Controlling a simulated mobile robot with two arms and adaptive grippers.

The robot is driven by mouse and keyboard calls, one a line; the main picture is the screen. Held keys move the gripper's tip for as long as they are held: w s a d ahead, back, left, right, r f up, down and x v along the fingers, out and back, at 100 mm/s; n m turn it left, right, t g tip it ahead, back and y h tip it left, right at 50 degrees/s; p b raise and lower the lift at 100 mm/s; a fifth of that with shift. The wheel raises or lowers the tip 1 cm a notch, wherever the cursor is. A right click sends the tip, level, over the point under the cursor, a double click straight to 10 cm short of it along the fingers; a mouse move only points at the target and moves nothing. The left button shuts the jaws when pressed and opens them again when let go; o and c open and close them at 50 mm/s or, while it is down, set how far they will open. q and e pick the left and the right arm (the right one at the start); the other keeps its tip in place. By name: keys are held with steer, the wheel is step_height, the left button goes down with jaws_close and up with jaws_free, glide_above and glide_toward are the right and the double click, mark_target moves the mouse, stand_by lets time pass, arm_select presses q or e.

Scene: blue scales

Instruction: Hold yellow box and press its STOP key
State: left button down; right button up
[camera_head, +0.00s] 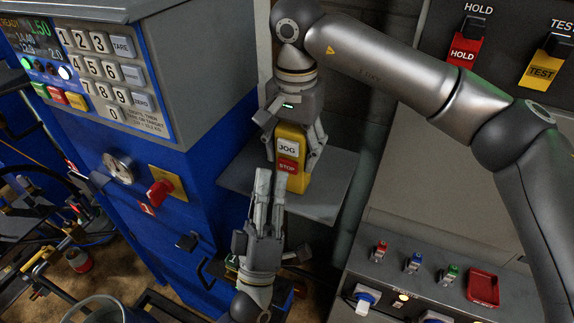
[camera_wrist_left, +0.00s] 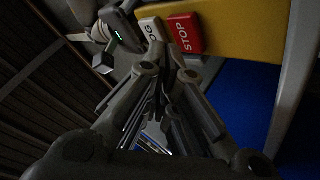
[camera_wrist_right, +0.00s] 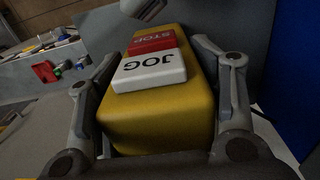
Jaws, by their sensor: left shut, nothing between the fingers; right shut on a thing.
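The yellow box (camera_head: 293,183) stands upright above a grey shelf, with a white JOG key (camera_head: 288,148) above a red STOP key (camera_head: 287,165). My right gripper (camera_head: 297,155) comes from above and is shut on the box, one finger along each side; the right wrist view shows the box (camera_wrist_right: 155,128) between both fingers. My left gripper (camera_head: 272,174) is shut and empty, its fingertips just below and left of the STOP key. In the left wrist view the STOP key (camera_wrist_left: 185,33) lies just beyond the fingertips (camera_wrist_left: 163,62). I cannot tell whether they touch it.
A grey shelf (camera_head: 335,190) lies under and behind the box. The blue scales cabinet (camera_head: 185,225) with keypad and red knob stands close on the left. A grey panel with small keys and a red tray (camera_head: 482,288) is at lower right.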

arm_select(q)
steer(key=shift+s, duration=0.1)
arm_select(e)
steer(key=shift+f, duration=0.15)
arm_select(q)
steer(key=s, duration=0.1)
steer(key=s+a, duration=0.1)
steer(key=s, duration=0.1)
steer(key=s+a, duration=0.1)
steer(key=shift+s, duration=0.2)
stand_by(0.4)
arm_select(e)
steer(key=o, duration=1.3)
